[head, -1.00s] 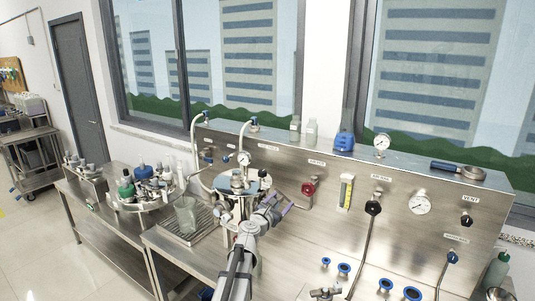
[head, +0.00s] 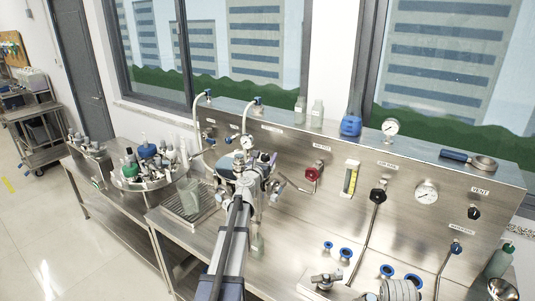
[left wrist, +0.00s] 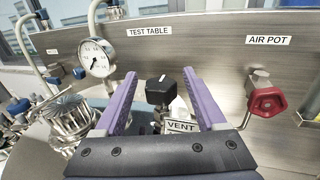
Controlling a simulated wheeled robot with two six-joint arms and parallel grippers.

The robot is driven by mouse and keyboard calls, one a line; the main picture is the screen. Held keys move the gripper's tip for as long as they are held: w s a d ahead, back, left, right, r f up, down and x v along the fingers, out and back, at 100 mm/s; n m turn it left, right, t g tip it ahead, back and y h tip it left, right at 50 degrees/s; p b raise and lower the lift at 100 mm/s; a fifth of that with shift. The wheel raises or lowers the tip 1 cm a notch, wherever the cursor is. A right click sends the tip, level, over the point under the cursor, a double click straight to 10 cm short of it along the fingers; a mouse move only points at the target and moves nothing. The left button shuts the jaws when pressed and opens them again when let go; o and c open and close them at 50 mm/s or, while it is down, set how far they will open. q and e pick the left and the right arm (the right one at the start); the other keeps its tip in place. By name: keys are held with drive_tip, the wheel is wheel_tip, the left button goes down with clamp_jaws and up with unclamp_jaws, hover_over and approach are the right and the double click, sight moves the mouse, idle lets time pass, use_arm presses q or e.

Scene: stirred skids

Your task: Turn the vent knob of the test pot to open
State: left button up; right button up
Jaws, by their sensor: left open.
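The test pot (head: 225,188) stands on the left part of the steel bench, mostly hidden by my left arm in the head view. Its vent knob (left wrist: 164,90) is black with a white mark on top, and a "VENT" tag (left wrist: 181,126) sits just below it in the left wrist view. My left gripper (left wrist: 164,82) is open, with its two purple fingers on either side of the knob. I see gaps between the knob and both fingers. In the head view my left gripper (head: 262,160) is over the pot. My right gripper is not in view.
A pressure gauge (left wrist: 97,58) on a hose stands left of the fingers. A red knob (left wrist: 267,98) labelled "AIR POT" is on the panel to the right. A glass beaker (head: 188,195) stands left of the pot. Blue-capped fittings (head: 345,253) are on the bench to the right.

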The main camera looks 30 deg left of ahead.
use_arm(q)
drive_tip(key=x, duration=0.3)
drive_tip(key=shift+w, duration=0.1)
clamp_jaws()
idle(0.5)
